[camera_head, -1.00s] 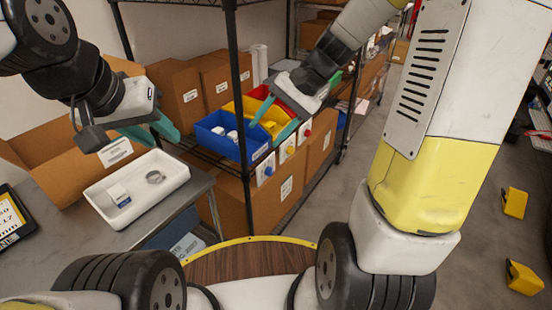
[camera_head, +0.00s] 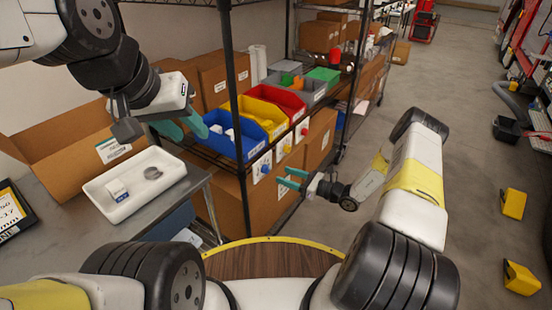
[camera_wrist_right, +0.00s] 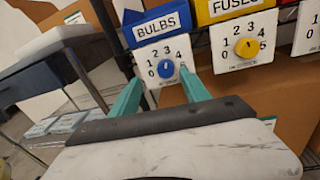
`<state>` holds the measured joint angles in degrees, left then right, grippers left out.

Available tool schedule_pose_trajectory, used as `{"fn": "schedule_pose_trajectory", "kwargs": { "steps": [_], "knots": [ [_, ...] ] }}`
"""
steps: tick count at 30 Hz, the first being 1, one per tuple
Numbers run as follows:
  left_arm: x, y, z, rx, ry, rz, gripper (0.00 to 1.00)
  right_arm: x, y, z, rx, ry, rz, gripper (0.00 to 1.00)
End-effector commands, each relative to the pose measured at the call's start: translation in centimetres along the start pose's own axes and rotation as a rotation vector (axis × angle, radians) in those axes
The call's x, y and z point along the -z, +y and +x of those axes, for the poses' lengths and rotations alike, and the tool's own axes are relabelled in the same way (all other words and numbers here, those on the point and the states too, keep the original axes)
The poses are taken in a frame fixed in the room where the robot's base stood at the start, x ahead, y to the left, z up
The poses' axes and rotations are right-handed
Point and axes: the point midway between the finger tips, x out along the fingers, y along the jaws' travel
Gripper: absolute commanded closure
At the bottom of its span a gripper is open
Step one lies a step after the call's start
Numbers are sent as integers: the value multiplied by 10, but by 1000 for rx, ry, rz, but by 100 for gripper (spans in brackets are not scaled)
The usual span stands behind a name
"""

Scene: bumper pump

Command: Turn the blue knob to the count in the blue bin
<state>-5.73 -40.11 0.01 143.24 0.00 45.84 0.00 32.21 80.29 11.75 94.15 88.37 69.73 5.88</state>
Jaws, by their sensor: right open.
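The blue bin (camera_head: 222,142) sits on the rack shelf with white items inside; how many is unclear. Its label reads BULBS in the right wrist view (camera_wrist_right: 160,27). The blue knob (camera_head: 265,169) is on a white dial plate below it, marked 0 to 4. In the right wrist view the blue knob (camera_wrist_right: 165,69) lies beyond and between my fingertips; its pointer setting is too small to read surely. My right gripper (camera_head: 287,180) is open and empty, just right of the knob, apart from it. My left gripper (camera_head: 186,126) is open, left of the blue bin.
A yellow bin (camera_head: 262,118) and red bin (camera_head: 287,98) stand beside the blue one, with a yellow knob (camera_wrist_right: 247,47) and red knob nearby. A white tray (camera_head: 128,200) with small items is on the table at left. Cardboard boxes stand below the shelf.

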Motion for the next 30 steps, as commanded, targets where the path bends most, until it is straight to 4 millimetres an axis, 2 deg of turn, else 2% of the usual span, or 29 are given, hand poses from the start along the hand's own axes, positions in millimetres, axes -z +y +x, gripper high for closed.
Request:
{"fn": "schedule_pose_trajectory", "kwargs": {
  "steps": [1, 3, 7, 15, 19, 24, 30],
  "knots": [
    [0, 0, 0, 0, 0, 0, 64, 9, -2, -1, 24, -11, 24, 45],
    [0, 0, 0, 0, 0, 0, 64, 15, -3, -1, 41, -19, 42, 45],
    [0, 0, 0, 0, 0, 0, 64, 17, -5, 9, 49, -22, 48, 45],
    [0, 0, 0, 0, 0, 0, 64, 16, -5, 52, 45, -20, 46, 45],
    [0, 0, 0, 0, 0, 0, 64, 16, -7, 67, 46, -20, 46, 45],
    [0, 0, 0, 0, 0, 0, 64, 15, -7, 76, 47, -20, 47, 45],
    [0, 0, 0, 0, 0, 0, 64, 15, -7, 76, 47, -20, 47, 45]
  ]
}}
